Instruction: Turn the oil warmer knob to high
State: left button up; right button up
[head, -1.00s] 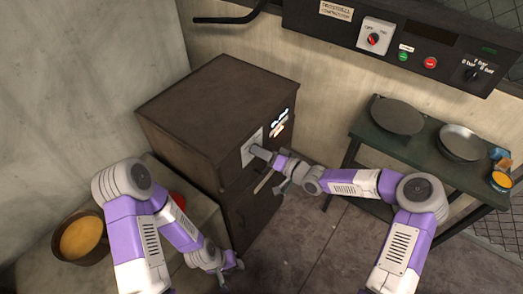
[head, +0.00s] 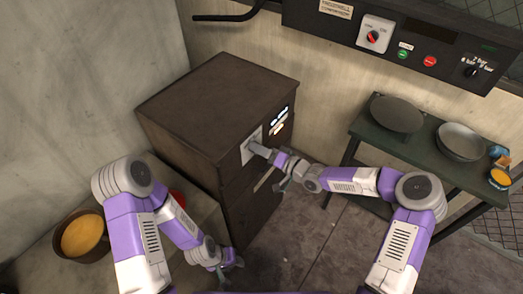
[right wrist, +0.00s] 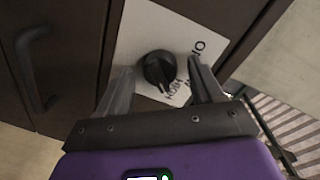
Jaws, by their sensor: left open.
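The oil warmer is a brown cabinet (head: 180,125) at the centre left of the head view, with a white knob plate (head: 247,152) on its front. In the right wrist view the black knob (right wrist: 158,69) sits on the white plate (right wrist: 150,30), with lettering beside it, part of it reading like "HIGH". My right gripper (right wrist: 160,80) is open, its fingers on either side of the knob; I cannot tell if they touch it. In the head view it reaches the plate and hides the knob. My left gripper (head: 232,262) is open and empty, low in the head view, away from the cabinet.
A pot of orange liquid (head: 83,236) stands on the counter at left. A green table (head: 380,141) with pans (head: 397,113) stands at right. A control panel (head: 415,40) hangs on the back wall. A cabinet handle (right wrist: 38,68) shows left of the knob.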

jog(key=p+v, duration=0.1)
jog(key=v, duration=0.6)
jog(key=shift+s+d, duration=0.15)
jog(key=shift+d, duration=0.1)
dwell(0.4)
jog(key=s+a+f+m+g+h, duration=0.1)
jog(key=s+f+g+h, duration=0.15)
jog(key=s+f, duration=0.45)
jog(key=s+a+f+m+g+h, duration=0.1)
jog(key=s+f+g+h, duration=0.2)
jog(key=f, duration=0.6)
jog(key=s+d+f+g+h, duration=0.2)
jog(key=s+f, duration=0.1)
jog(key=s, duration=0.5)
jog(key=s+d+f+g+h, duration=0.2)
jog(key=s+d+f, duration=0.1)
jog(key=s, duration=0.5)
jog(key=shift+s+f, duration=0.3)
jog(key=shift+f, duration=0.3)
jog(key=shift+d, duration=0.15)
jog(key=shift+c, duration=0.3)
